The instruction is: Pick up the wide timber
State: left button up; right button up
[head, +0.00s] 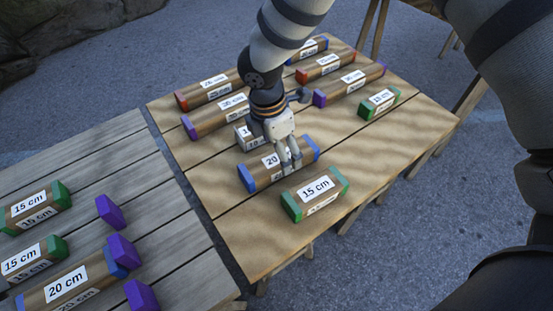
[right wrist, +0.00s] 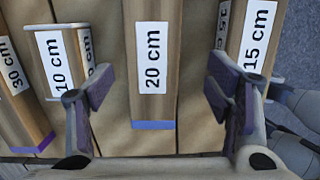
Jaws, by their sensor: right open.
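Several labelled timbers lie on the wooden table; which one is meant by wide is not clear. A 20 cm timber with blue ends (head: 260,172) lies beneath my right gripper (head: 290,165). In the right wrist view this 20 cm timber (right wrist: 153,90) runs up the middle, between the two fingers of my right gripper (right wrist: 160,95). The fingers are apart, with gaps beside the timber, and they hold nothing. In the head view the gripper hides part of the timber and its label. My left gripper is not in view.
A 15 cm timber with green ends (head: 316,194) lies close in front, and a 10 cm timber (head: 243,137) close behind. More timbers with purple, red, blue and green ends lie farther back. A grey table (head: 180,240) at left holds other timbers and purple blocks (head: 123,251).

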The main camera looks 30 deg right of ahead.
jog(key=f, duration=0.3)
jog(key=w+f, duration=0.1)
jog(key=f, duration=0.1)
jog(key=shift+d+f, duration=0.1)
jog(key=shift+d, duration=0.25)
jog(key=c, duration=1.4)
